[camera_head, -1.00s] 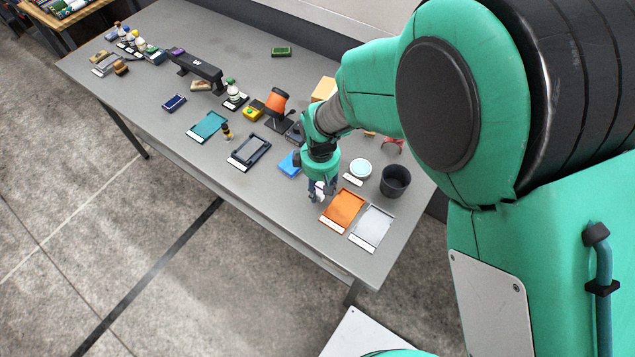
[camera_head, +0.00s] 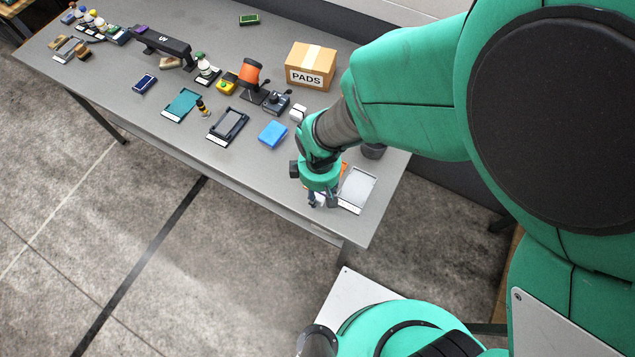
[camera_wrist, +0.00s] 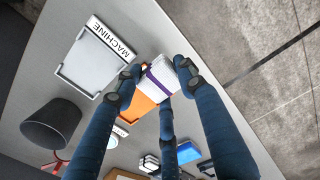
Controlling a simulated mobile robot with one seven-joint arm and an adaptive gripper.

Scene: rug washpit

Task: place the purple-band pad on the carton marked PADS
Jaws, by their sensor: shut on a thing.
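My gripper (camera_head: 322,200) is low over the table's front right end, by the orange tray. In the wrist view my gripper (camera_wrist: 158,70) has its fingers closed on the purple-band pad (camera_wrist: 155,74), a white block with a purple stripe. The pad is mostly hidden by the gripper in the head view. The carton marked PADS (camera_head: 310,68) is a brown closed box with pale tape on top. It stands at the table's back, well behind and left of my gripper.
The orange tray (camera_wrist: 146,106) lies below the pad. A grey tray labelled MACHINE (camera_wrist: 92,62) is beside it. A dark bin (camera_wrist: 52,122) stands near. A blue block (camera_head: 272,134), a small white item (camera_head: 298,113) and a black joystick box (camera_head: 276,101) lie between gripper and carton.

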